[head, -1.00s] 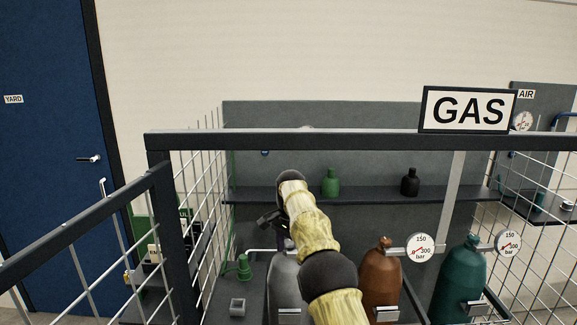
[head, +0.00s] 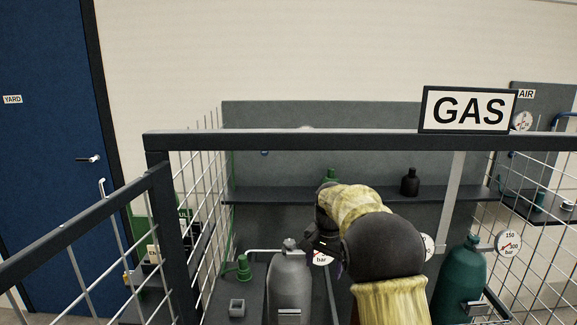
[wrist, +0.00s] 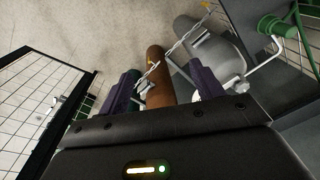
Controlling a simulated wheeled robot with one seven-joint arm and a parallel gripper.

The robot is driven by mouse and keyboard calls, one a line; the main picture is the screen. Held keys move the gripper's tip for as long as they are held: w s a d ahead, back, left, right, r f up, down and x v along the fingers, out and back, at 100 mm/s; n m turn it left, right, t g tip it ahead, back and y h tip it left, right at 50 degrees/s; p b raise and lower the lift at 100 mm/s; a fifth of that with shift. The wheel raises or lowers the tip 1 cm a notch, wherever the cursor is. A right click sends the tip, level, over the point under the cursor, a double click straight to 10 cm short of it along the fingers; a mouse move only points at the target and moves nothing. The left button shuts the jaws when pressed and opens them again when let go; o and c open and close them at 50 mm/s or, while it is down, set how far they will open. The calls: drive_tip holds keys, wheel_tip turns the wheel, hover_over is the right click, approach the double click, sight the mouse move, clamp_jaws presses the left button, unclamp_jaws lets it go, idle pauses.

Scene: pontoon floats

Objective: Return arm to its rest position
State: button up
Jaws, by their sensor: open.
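My arm, in a yellow-and-black sleeve, reaches into the gas cage in the head view. My gripper (head: 326,241) is small and partly hidden there, just right of the grey cylinder's (head: 290,287) top. In the wrist view my gripper (wrist: 164,86) shows two purple fingers spread apart with nothing held between them. The brown cylinder (wrist: 158,76) shows beyond the gap, and the grey cylinder (wrist: 212,52) is beyond the right finger. In the head view my arm hides the brown cylinder. The teal cylinder (head: 461,278) stands right of my arm.
The cage's dark top rail (head: 330,142) and left rail (head: 85,228) frame the space, with wire mesh at both sides. A back shelf (head: 275,196) holds a black bottle (head: 409,182) and a green one. A green valve cap (head: 241,268) sits left of the grey cylinder.

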drive_tip(key=s+d+f+n, duration=0.2)
drive_tip(key=s, duration=0.7)
drive_tip(key=s+d+f+n+t, duration=0.1)
drive_tip(key=s+d+f+n, duration=0.1)
drive_tip(key=s, duration=0.8)
drive_tip(key=s+d+f+n, duration=0.1)
drive_tip(key=s+d+n, duration=0.1)
drive_tip(key=s, duration=0.8)
drive_tip(key=shift+f, duration=0.4)
